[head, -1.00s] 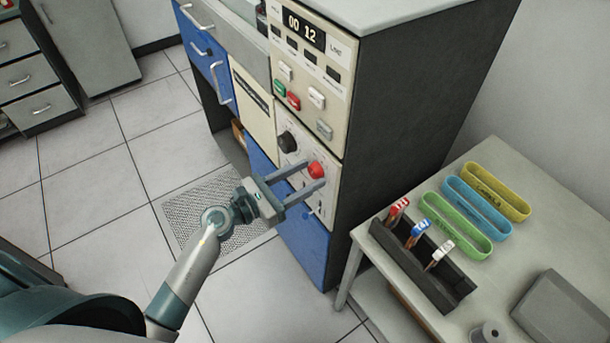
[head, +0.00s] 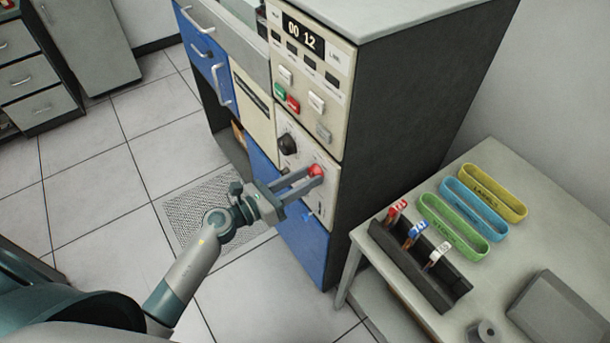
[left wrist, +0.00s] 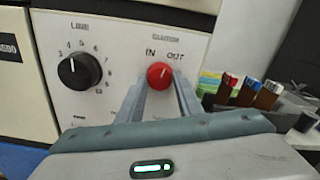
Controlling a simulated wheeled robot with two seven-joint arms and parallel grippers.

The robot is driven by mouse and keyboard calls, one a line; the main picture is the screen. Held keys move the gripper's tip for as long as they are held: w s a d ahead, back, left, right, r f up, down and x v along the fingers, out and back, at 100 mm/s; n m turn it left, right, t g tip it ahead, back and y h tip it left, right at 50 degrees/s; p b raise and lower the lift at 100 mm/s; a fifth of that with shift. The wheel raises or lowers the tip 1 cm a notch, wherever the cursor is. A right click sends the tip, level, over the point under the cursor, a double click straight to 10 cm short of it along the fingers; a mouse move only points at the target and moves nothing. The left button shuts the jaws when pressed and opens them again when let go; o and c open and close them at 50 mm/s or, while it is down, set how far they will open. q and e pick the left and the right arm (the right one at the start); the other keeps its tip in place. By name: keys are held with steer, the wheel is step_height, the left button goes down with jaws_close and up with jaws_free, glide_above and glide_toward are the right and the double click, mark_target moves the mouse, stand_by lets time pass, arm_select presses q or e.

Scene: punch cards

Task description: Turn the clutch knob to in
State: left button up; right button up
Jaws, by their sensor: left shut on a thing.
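The red clutch knob (head: 314,171) sits on the cream lower panel of the machine. In the left wrist view the clutch knob (left wrist: 160,75) is below the words IN, at upper left, and OUT, at upper right. A pale mark on it seems to lean up and right, toward OUT, but it is small. My left gripper (head: 313,175) reaches in from the left with its fingers closed on the knob's sides. In the left wrist view its fingers (left wrist: 160,92) rise on both sides of the knob. My right gripper is not in view.
A black numbered dial (left wrist: 80,71) is left of the knob. Green and red buttons (head: 287,97) are above. At right, a table (head: 395,318) holds a dark card rack (head: 420,270) and green, blue and yellow trays (head: 487,205).

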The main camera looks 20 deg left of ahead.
arm_select(q)
steer(key=n+p, duration=0.2)
steer(key=n, duration=0.2)
steer(key=shift+r+n, duration=0.15)
steer(key=shift+n, duration=0.15)
steer(key=shift+n+p, duration=0.85)
steer(key=shift+n, duration=1.15)
steer(key=o, duration=1)
steer(key=shift+o, duration=0.2)
steer(key=shift+s, duration=0.1)
steer(key=b+v, duration=0.6)
steer(key=v, duration=1.1)
steer(key=shift+b, duration=0.4)
steer(key=shift+a+f, duration=0.2)
steer(key=shift+f, duration=0.05)
